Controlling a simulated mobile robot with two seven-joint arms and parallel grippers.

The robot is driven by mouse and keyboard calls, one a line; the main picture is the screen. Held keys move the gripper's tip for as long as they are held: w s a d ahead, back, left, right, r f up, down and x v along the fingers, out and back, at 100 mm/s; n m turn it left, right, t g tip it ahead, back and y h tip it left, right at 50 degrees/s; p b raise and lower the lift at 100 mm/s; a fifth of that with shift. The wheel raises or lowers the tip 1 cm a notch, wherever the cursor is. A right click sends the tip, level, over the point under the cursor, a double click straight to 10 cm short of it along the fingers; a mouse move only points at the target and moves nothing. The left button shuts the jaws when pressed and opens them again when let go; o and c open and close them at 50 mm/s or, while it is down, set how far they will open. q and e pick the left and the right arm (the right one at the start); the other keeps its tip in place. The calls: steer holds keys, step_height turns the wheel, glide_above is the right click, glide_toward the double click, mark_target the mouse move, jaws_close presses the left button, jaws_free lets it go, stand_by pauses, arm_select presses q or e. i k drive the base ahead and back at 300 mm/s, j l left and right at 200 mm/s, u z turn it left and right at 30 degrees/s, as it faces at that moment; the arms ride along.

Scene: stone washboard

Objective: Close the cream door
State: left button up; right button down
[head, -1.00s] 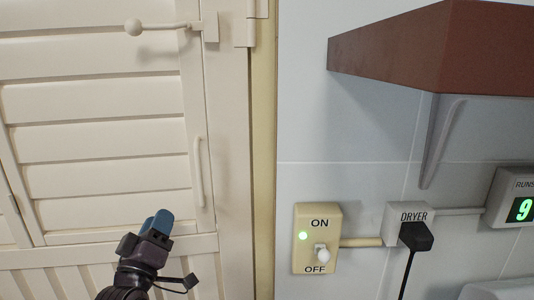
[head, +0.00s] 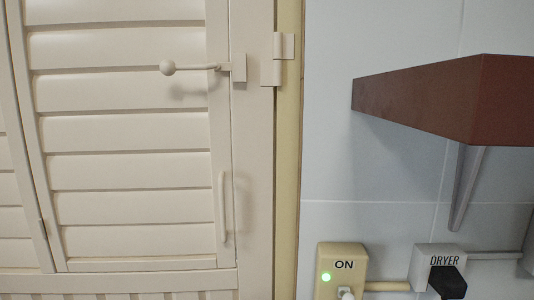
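The cream louvred door (head: 130,132) fills the left of the head view. Its slatted panel sits in a cream frame, and it looks flush with the frame. A lever with a round knob (head: 168,68) sticks out near its upper right. A slim vertical handle (head: 223,208) is on the right side of the panel. A hinge (head: 283,48) shows at the right edge of the frame. Neither of my grippers is in view.
A red-brown shelf (head: 460,98) on a grey bracket (head: 465,190) juts from the tiled wall at right. Below are a switch box (head: 342,262) marked ON with a green light, and a DRYER socket (head: 437,256) with a black plug.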

mark_target(28, 271)
steer(key=k+u, duration=0.35)
steer(key=k+j+u, duration=0.1)
steer(key=k+u, duration=0.2)
steer(key=k+j+u, duration=0.15)
steer(key=u, duration=0.2)
steer(key=k, duration=0.1)
